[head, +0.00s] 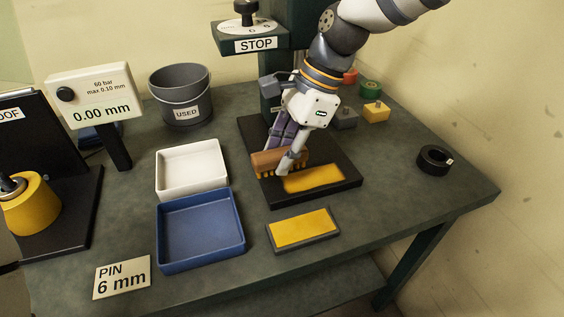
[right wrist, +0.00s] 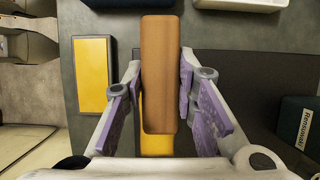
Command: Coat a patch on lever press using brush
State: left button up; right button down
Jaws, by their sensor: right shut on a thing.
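The lever press has a black base plate (head: 345,172) and a dark green column with a STOP sign (head: 256,45). A yellow-orange patch (head: 313,179) lies on the plate; part of it shows under the brush in the right wrist view (right wrist: 157,146). My right gripper (head: 283,155) is shut on the brush (head: 268,161), a brown block with yellow bristles. The brush is over the plate's left part, beside the patch's left end; whether the bristles touch the plate is unclear. In the right wrist view the brush (right wrist: 160,75) lies between the purple-padded fingers. My left gripper is out of view.
A yellow pad in a grey frame (head: 304,230) lies in front of the plate. A white tray (head: 192,149) and blue tray (head: 201,263) stand left. Behind are a USED bucket (head: 181,90) and a gauge (head: 97,93). A black ring (head: 433,160) lies right, with bare bench around it.

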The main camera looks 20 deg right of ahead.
jog(key=shift+r, duration=1.7)
